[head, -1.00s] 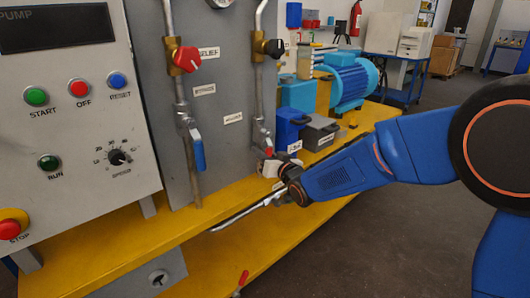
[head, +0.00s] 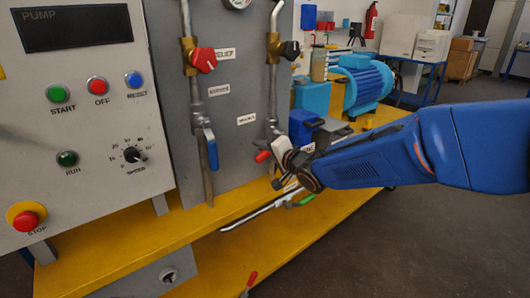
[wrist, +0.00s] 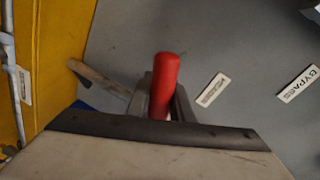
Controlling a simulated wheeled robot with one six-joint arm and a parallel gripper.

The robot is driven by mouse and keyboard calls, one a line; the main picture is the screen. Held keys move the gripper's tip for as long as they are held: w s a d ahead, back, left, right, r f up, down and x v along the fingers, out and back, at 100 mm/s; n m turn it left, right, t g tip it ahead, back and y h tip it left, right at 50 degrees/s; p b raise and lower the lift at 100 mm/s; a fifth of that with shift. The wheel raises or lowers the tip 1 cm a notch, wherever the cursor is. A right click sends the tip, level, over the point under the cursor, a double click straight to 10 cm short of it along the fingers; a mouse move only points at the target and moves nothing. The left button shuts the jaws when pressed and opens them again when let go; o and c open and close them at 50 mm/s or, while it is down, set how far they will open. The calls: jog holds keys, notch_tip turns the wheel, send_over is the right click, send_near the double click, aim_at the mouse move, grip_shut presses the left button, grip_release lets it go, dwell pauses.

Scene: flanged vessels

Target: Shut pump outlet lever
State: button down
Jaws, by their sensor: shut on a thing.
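A red lever grip (head: 263,156) sits low on the right-hand pipe (head: 272,105) of the grey panel. My gripper (head: 276,151) is shut on this lever, and the red end sticks out to the left of the pipe. In the wrist view the red grip (wrist: 166,82) stands between the dark jaws (wrist: 160,103). The valve body is mostly hidden by my gripper. The label beside it (head: 246,118) is too blurred to read, so I cannot tell whether this is the pump outlet lever.
A blue lever (head: 210,150) hangs on the left pipe, beneath a red knob (head: 203,60). A black knob (head: 290,50) is on the right pipe. A green-handled lever (head: 301,201) and another red lever (head: 249,282) are lower down. The yellow bench (head: 110,255) runs below the panel.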

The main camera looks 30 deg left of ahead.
jog(key=shift+s+a+r+m+g, duration=0.1)
jog(key=shift+s+r+m+g, duration=0.1)
jog(key=shift+r+m, duration=0.55)
jog(key=shift+s+r+m+g, duration=0.1)
jog(key=shift+r+m+g, duration=0.1)
jog(key=shift+r+m, duration=0.5)
jog(key=shift+f+m, duration=0.1)
jog(key=shift+m, duration=0.15)
jog(key=c, duration=1.6)
grip_release()
jog(key=shift+o, duration=0.2)
jog(key=v, duration=1.7)
jog(key=shift+d+f, duration=0.2)
jog(key=shift+d, duration=0.1)
jog(key=shift+w, duration=0.1)
